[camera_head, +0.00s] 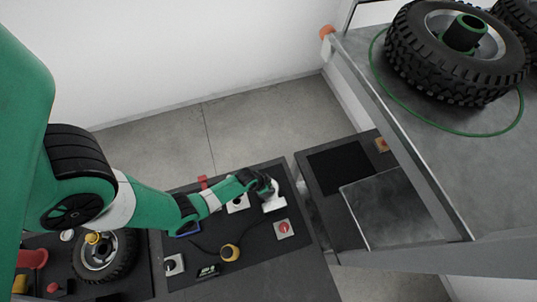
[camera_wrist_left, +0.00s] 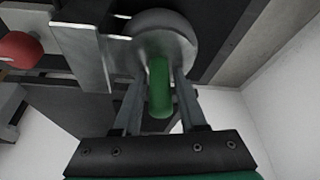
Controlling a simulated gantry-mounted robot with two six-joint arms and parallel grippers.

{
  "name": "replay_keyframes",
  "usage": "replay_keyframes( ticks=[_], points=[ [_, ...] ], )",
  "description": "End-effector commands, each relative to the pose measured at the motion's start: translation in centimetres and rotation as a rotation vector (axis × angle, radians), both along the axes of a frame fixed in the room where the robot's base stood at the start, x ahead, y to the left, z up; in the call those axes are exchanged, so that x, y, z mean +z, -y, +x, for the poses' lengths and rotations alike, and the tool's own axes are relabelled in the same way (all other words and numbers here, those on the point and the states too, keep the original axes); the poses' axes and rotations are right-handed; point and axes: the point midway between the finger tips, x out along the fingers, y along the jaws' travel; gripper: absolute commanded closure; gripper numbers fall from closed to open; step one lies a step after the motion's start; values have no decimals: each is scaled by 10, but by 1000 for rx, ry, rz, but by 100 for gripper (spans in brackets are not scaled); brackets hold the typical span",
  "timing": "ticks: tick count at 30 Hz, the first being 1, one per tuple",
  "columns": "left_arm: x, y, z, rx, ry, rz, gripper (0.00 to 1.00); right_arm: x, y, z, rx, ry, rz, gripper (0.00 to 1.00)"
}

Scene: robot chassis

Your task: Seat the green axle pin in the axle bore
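In the left wrist view, the green axle pin (camera_wrist_left: 159,88) stands between the fingers of my left gripper (camera_wrist_left: 160,78), which appear closed on its sides. The far end of the pin meets a round grey metal piece (camera_wrist_left: 167,32) beside a bent metal bracket (camera_wrist_left: 88,52). The bore is hidden there, so I cannot tell how deep the pin sits. In the head view, my left gripper (camera_head: 267,188) is at a small white-grey block (camera_head: 274,204) on the dark bench; the pin is hidden in that view. My right gripper is not in view.
A red button on a pale box (camera_head: 283,229) stands just in front of the block. A large tyre (camera_head: 455,62) rests on the metal shelf (camera_head: 400,135) at right.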

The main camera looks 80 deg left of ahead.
Motion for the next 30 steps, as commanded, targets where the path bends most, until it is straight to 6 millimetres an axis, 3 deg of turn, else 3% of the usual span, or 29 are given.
replay_keyframes(
  ticks=[3, 14, 20, 24, 30],
  points=[
    [0, 0, 0, 0, 0, 0, 42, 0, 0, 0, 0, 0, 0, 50],
    [9, 0, -1, 0, 0, 0, 42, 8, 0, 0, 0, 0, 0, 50],
    [49, 5, -16, 0, 2, 1, 42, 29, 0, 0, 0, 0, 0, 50],
    [86, 9, -30, 0, 0, 0, 42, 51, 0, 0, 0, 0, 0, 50],
    [113, 13, -41, 0, 0, 0, 42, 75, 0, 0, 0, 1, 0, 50]
  ],
)
